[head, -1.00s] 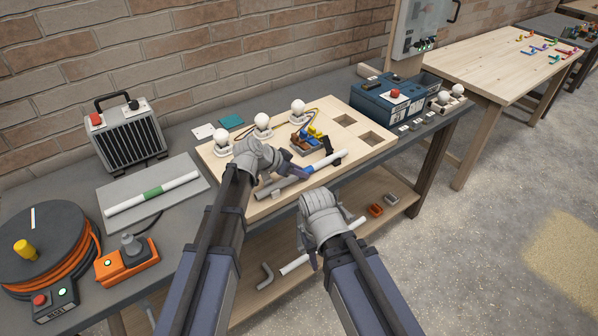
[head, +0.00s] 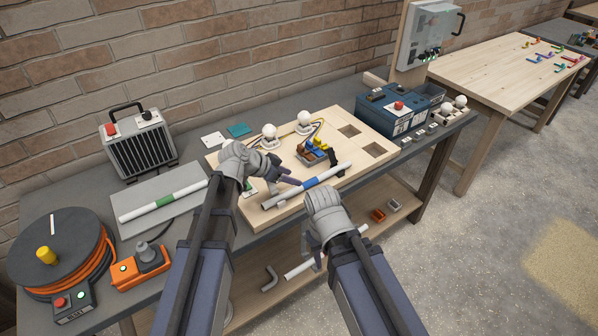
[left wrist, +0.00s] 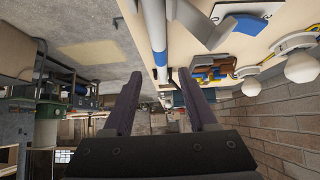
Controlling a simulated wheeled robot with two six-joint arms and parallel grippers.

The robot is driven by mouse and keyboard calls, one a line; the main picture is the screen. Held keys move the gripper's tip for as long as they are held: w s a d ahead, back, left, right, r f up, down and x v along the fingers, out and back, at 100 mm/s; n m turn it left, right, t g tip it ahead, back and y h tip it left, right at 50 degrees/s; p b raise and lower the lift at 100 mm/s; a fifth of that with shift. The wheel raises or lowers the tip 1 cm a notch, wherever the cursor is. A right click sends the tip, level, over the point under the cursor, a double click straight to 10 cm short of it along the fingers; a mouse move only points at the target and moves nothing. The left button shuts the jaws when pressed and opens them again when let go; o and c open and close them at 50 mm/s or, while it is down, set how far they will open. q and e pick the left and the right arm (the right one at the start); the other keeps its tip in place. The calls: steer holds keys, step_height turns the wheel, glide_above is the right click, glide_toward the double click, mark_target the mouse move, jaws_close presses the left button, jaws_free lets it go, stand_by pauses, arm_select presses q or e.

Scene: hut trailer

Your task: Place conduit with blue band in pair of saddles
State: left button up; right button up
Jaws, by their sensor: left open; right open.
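The conduit with the blue band (head: 328,175) is a white tube with a grey left end, lying slantwise along the front of the wooden board. Its blue band also shows in the left wrist view (left wrist: 159,57). A black saddle (head: 336,157) stands at its right part; whether the tube sits in it is unclear. The other saddle is not clearly seen behind my gripper. My left gripper (head: 289,182) is open and empty, just left of the blue band. In the left wrist view its fingers are apart with the tube beyond them. My right gripper (head: 312,250) is open, in front of the board.
A green-banded conduit (head: 193,188) lies on a grey mat (head: 140,195) at left. White bulbs (head: 304,118) and a terminal block (head: 312,150) stand on the board (head: 340,119). A blue box (head: 385,108) stands behind right. Another white tube (head: 300,268) lies on the lower shelf.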

arm_select(q)
steer(key=p+v, duration=0.2)
steer(key=v, duration=0.2)
steer(key=s+f+n+g+y, duration=0.2)
steer(key=s+f+n+y, duration=0.1)
steer(key=s, duration=0.8)
steer(key=s+f+n+g+y, duration=0.3)
steer(key=s+n+y, duration=0.1)
steer(key=s, duration=0.7)
steer(key=shift+d+g+y, duration=0.3)
steer(key=shift+d+y, duration=0.05)
steer(key=shift+y, duration=0.45)
arm_select(e)
step_height(320, 180, up, 3)
steer(key=shift+f, duration=0.1)
arm_select(q)
steer(key=shift+f, duration=0.2)
